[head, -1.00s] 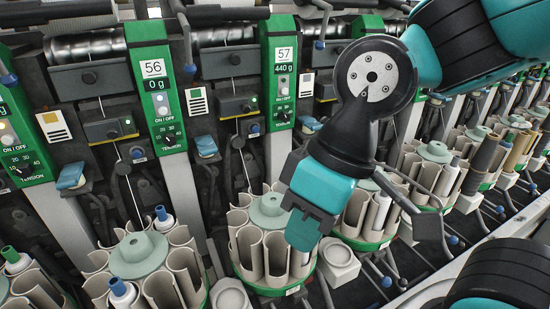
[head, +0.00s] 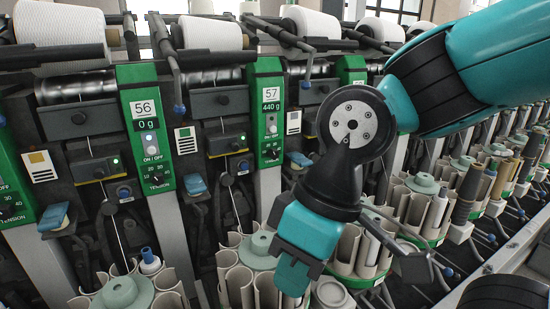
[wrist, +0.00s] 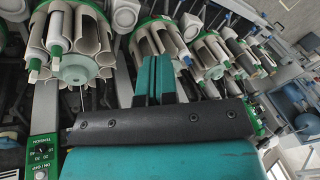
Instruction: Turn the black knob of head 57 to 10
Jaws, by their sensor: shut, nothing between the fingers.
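The green panel of head 57 (head: 268,115) stands upright left of my arm in the head view. The closed teal fingers (wrist: 155,80) also show in the wrist view. An upside-down tension panel (wrist: 41,155) shows lower left there; its head number is not visible.
Round bobbin magazines (head: 262,250) stand below the panels and near my gripper. White yarn cones (head: 210,33) sit along the top. Thin rods and levers project between the heads.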

